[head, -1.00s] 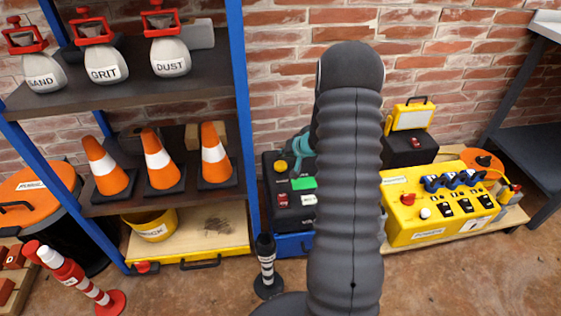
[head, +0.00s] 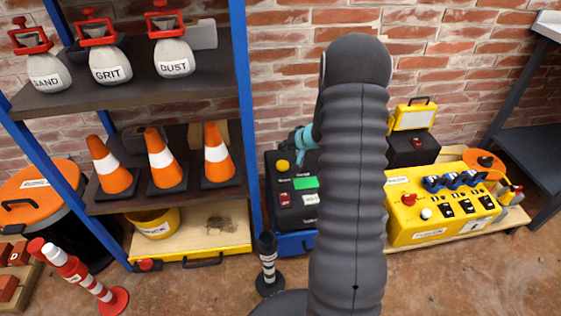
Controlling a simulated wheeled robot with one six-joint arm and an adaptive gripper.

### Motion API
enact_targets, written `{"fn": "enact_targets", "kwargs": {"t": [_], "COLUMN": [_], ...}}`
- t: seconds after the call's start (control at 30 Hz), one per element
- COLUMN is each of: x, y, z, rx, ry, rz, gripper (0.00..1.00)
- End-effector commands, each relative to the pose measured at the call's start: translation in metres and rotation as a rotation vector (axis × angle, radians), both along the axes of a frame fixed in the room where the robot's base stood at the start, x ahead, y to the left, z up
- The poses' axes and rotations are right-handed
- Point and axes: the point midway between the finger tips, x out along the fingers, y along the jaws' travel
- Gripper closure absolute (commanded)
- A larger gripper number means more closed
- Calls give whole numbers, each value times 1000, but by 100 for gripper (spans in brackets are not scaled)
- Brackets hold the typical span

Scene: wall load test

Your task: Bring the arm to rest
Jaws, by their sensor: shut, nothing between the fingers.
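My arm (head: 350,190), in a dark grey ribbed sleeve, rises through the middle of the head view and bends away from me at its rounded top. A small teal part (head: 305,137) shows just left of the arm, above a black control box. Most of it is hidden, and I cannot tell for sure whether it is part of my wrist. My gripper's fingers are hidden behind the arm. No object shows held.
A blue-framed shelf (head: 246,120) with weights and cones (head: 163,160) stands left. The black control box (head: 291,195) and a yellow panel box (head: 435,215) flank my arm. A brick wall is behind.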

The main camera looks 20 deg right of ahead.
Motion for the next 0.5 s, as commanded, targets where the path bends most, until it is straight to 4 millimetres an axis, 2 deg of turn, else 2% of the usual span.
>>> {"fn": "enact_targets", "kwargs": {"t": [0.3, 0.37, 0.5], "x": [0, -2, -10], "y": [-1, -7, -35], "z": [-1, -4, -17], "rx": [-38, -98, -282], "ry": [-9, -8, 31], "rz": [32, 56, 62], "gripper": [100, 100, 100]}}
